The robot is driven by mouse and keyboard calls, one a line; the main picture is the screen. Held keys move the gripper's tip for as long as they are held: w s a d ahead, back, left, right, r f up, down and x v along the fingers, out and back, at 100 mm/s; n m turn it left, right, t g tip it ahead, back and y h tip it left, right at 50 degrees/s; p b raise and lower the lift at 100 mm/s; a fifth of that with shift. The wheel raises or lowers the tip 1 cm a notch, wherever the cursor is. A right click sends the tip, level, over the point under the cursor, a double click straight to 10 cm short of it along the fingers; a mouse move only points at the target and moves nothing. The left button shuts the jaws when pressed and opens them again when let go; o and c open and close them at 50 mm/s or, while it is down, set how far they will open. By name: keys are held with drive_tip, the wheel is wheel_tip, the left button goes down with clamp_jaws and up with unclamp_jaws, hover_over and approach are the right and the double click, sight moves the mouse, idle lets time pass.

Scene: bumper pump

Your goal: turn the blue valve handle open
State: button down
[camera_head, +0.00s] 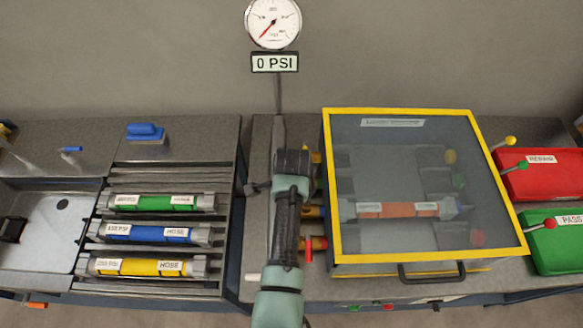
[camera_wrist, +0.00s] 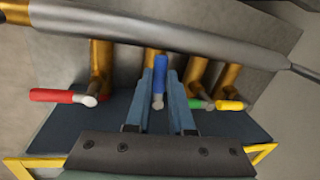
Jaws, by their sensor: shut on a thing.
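The blue valve handle (camera_wrist: 160,74) shows in the wrist view, between the two fingers of my gripper (camera_wrist: 160,92). The fingers are closed in on both sides of it. The handle points along the fingers, with its grey end near the palm. It sits on a brass pipe (camera_wrist: 150,56) below a grey horizontal pipe (camera_wrist: 170,30). In the head view my arm covers the blue handle and the gripper tips.
A red handle (camera_wrist: 64,96) is left of my gripper. A green handle (camera_wrist: 201,104) and a yellow handle (camera_wrist: 232,105) are close on its right. In the head view, a yellow-framed clear box (camera_head: 335,190) stands just right of my arm. The gauge display (camera_head: 274,62) reads 0 PSI.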

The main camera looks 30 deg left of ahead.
drive_tip(key=shift+w+a+m, duration=0.25)
drive_tip(key=shift+w+m, duration=0.1)
drive_tip(key=shift+m, duration=0.45)
drive_tip(key=c, duration=0.8)
unclamp_jaws()
drive_tip(key=r, duration=0.4)
drive_tip(key=s+d+r+b, duration=0.1)
drive_tip(key=r, duration=0.3)
drive_tip(key=s+r, duration=0.1)
drive_tip(key=r, duration=0.3)
drive_tip(key=shift+s+d+r, duration=0.15)
drive_tip(key=shift+r, duration=0.25)
